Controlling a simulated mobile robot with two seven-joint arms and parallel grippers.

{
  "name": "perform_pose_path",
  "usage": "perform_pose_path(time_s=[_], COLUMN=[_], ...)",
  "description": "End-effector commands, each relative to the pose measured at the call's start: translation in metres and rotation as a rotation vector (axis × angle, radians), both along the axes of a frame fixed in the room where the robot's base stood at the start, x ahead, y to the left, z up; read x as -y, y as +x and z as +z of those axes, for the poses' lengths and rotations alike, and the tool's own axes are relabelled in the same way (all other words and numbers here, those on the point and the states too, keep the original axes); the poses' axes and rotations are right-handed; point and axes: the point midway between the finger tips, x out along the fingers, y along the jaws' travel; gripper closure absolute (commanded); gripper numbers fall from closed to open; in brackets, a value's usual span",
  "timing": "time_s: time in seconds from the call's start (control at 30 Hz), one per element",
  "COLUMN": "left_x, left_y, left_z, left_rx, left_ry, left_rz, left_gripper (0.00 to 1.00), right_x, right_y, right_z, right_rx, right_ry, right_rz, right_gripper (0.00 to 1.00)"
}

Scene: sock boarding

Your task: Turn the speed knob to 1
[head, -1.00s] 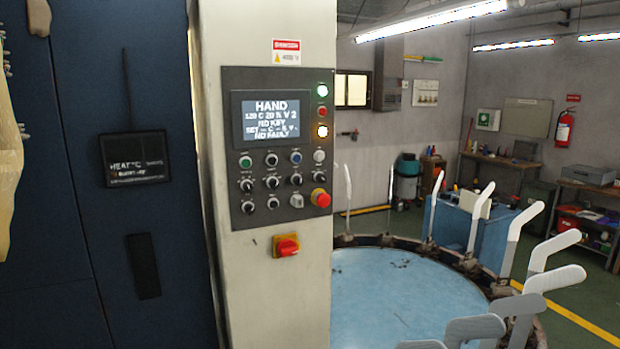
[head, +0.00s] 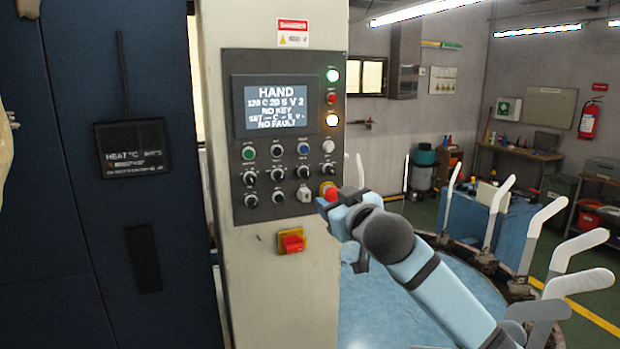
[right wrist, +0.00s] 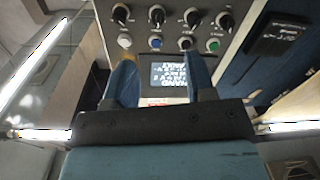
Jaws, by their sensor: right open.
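The grey control panel (head: 238,120) has several black knobs (head: 277,174) in rows below its buttons. The knob labels are too small to read, so I cannot tell which is the speed knob. The lit display (head: 269,106) reads HAND, with "V 2" at the end of its second line. My right gripper (head: 332,207) is at the panel's lower right, by the red emergency-stop button (head: 331,193), partly covering that area. In the right wrist view my open, empty fingers (right wrist: 162,80) point toward the panel, with several knobs (right wrist: 157,15) beyond them. My left gripper is out of view.
A red-and-yellow switch (head: 291,242) sits on the column (head: 265,290) below the panel. A blue round table (head: 375,318) ringed with white upright forms (head: 500,205) is at the right. A dark cabinet with a heat display (head: 133,148) is at the left.

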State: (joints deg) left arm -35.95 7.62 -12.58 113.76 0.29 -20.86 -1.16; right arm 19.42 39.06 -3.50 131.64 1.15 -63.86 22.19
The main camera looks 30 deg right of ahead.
Motion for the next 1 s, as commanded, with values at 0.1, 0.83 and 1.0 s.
perform_pose_path(time_s=[0.1,0.83,1.0], left_x=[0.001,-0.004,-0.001], left_y=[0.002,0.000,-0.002], left_z=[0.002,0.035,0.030], left_rx=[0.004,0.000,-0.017], left_ry=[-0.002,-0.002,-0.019], left_rz=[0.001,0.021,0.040], left_gripper=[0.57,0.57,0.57], right_x=[0.004,0.027,0.029], right_y=[0.001,0.123,0.133], right_z=[0.013,0.013,0.012], right_rx=[0.016,0.014,0.015], right_ry=[-0.001,0.000,0.000], right_rz=[-0.011,-0.011,-0.009], right_gripper=[0.50,0.50,0.50])
